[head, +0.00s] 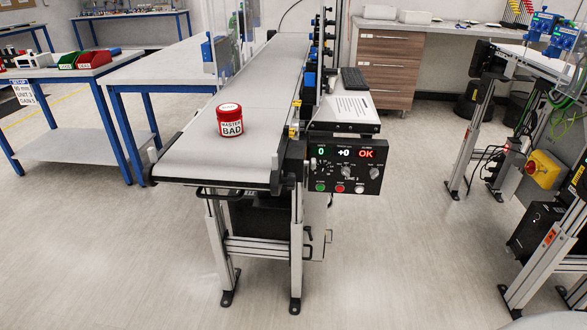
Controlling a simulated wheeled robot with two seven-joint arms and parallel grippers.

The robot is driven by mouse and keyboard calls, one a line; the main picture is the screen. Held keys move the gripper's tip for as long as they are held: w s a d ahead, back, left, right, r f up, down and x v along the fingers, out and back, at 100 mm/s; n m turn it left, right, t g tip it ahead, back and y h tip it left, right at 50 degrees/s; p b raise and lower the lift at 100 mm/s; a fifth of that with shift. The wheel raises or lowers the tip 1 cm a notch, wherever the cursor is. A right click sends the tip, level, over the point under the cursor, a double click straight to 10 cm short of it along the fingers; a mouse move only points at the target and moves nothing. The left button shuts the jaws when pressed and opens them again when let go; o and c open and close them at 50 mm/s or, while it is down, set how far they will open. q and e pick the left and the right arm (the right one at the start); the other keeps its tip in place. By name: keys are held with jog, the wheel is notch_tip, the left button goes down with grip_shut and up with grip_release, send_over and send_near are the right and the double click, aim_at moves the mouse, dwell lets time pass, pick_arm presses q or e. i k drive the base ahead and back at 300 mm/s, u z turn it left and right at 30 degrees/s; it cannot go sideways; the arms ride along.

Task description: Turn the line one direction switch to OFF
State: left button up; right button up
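The black line one control box (334,178) hangs at the right front corner of the near conveyor and carries the label "LINE 1". Its displays read a green 0, a white +0 and a red OK. Below them sit small rotary knobs, one in the middle (346,171) and one at the right (374,172), with a dial at the left. Green, red and white buttons line the bottom edge. The knob lettering is too small to read, so I cannot tell which is the direction switch or its setting. Neither of my grippers is in view.
A red "MASTER BAD" jar (231,120) stands upright on the near conveyor belt (192,155). A blue-legged table (165,72) stands to the left. Another conveyor frame with a yellow switch box (543,169) stands at the right. The floor before the control box is clear.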

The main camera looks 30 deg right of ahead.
aim_at(346, 171)
jog(key=z, duration=0.15)
jog(key=i, duration=1)
jog(key=z, duration=0.75)
